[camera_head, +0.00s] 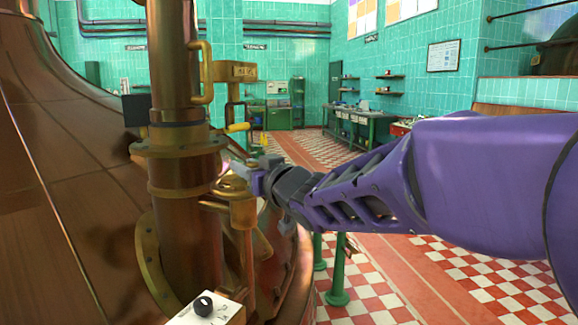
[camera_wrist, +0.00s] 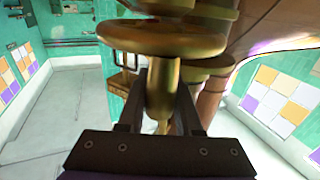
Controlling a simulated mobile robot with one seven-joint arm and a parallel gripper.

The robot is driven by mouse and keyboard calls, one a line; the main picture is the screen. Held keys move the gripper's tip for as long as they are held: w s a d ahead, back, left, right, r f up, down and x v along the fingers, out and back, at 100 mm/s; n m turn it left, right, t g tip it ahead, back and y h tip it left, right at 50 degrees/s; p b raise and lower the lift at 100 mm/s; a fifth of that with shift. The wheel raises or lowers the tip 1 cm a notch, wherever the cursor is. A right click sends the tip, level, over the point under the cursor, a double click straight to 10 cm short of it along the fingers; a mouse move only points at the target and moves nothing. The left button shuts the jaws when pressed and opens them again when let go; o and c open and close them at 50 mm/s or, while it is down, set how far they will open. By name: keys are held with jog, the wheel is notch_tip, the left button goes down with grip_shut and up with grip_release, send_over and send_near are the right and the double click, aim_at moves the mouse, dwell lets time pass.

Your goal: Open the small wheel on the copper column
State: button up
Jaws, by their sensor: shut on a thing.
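The copper column (camera_head: 176,75) stands upright at the left in the head view, with brass flanges and fittings on it. My gripper (camera_head: 251,178) is beside the column's brass fittings at its right side. In the wrist view a round brass wheel (camera_wrist: 160,40) lies across the top, with a brass stem (camera_wrist: 161,92) below it. My gripper's two dark fingers (camera_wrist: 161,100) stand on either side of this stem and are shut on it. In the head view the wheel is small and partly hidden by the gripper, so its turn position cannot be told.
A large copper kettle (camera_head: 60,190) fills the left. A white box with a black knob (camera_head: 203,306) is at the bottom, near the column. A brass bracket (camera_head: 232,72) and a yellow handle (camera_head: 238,127) project above my gripper. Checkered floor (camera_head: 430,265) lies open at the right.

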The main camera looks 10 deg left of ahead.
grip_shut()
dwell(1.0)
